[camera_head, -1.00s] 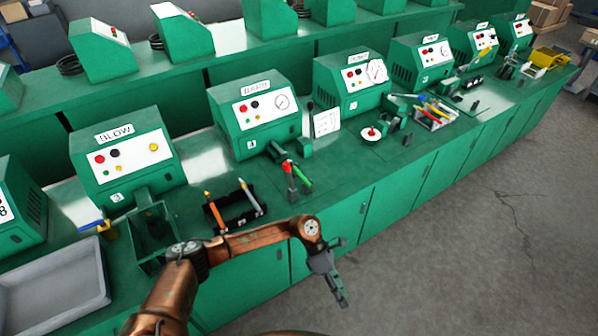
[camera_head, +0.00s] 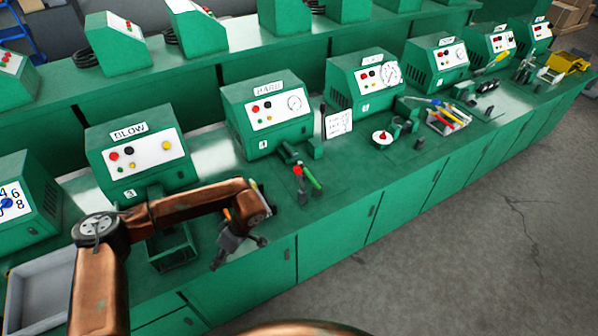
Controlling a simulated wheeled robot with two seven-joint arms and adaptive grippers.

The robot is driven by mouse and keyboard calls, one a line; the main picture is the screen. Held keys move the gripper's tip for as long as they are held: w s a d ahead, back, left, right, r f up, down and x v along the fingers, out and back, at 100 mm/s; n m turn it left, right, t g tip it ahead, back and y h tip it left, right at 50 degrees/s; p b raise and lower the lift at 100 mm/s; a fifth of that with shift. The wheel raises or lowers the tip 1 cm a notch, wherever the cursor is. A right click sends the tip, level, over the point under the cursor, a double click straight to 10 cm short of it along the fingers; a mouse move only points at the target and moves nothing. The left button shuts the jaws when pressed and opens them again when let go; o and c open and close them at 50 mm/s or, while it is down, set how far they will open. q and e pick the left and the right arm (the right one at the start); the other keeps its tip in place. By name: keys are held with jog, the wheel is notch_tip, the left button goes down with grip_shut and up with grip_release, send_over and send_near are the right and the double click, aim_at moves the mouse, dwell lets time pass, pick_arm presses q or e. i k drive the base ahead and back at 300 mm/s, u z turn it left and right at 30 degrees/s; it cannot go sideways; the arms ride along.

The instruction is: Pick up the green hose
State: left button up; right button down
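The green hose (camera_head: 312,178) is a short green piece lying on the green bench top in front of the second machine from the front left. A red-tipped piece (camera_head: 299,174) lies close along its left side. My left gripper (camera_head: 239,254) hangs at the bench's front edge, left of the green hose and nearer to me, apart from it. Its fingers are spread and nothing shows between them. My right gripper is not in view.
Machines with white panels stand in a row along the bench. A grey tray (camera_head: 22,312) is at the lower left. A red knob on a white disc (camera_head: 382,138) and a tray of coloured tools (camera_head: 447,122) stand right of the hose. Bench around the hose's front is clear.

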aim_at(304, 169)
jog(key=i, duration=1.25)
jog(key=z, duration=1.3)
